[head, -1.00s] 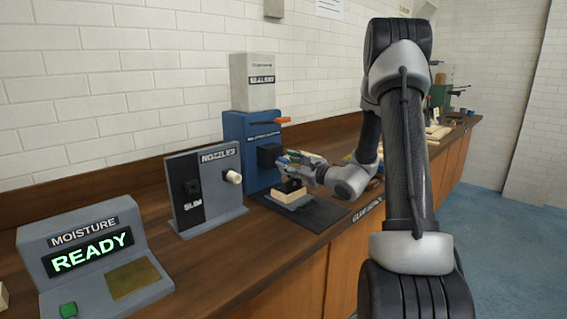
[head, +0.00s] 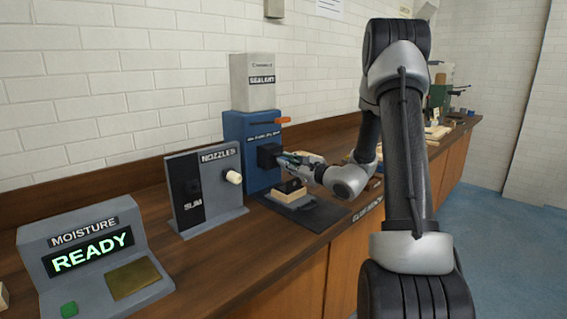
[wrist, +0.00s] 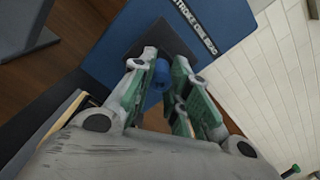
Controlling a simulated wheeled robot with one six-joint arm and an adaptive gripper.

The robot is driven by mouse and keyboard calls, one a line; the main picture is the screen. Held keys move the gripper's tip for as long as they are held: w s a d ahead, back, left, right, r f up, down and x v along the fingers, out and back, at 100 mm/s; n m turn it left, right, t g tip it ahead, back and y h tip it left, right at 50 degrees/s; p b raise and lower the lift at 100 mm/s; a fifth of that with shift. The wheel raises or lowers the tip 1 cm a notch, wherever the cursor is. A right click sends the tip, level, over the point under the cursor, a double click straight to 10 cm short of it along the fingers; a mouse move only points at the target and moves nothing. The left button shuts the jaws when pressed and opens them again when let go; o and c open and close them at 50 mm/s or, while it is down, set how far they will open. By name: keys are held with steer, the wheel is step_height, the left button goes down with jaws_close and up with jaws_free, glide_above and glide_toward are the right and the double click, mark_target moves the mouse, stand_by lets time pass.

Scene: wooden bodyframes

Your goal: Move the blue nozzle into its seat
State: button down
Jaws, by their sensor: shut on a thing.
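The blue nozzle (wrist: 161,74) is between my gripper's fingers in the wrist view, pointing at the black square block on the blue sealant machine (head: 236,150). The block (head: 268,156) also shows in the wrist view (wrist: 140,45). My gripper (wrist: 160,90) is shut on the nozzle, with green-padded fingers on both sides of it. In the head view my gripper (head: 288,160) is right at the block's face, and the nozzle is hidden there. I cannot tell whether the nozzle's far end touches the block or is inside it.
A grey nozzle rack (head: 206,188) holds a white nozzle (head: 234,177) and has a black SLIM panel. A small wooden piece (head: 290,191) sits on a stand below my gripper. A moisture meter (head: 92,262) reading READY stands at the front left.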

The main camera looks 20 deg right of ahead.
steer(key=shift+s+d, duration=0.25)
steer(key=shift+s, duration=0.35)
steer(key=shift+v, duration=1.05)
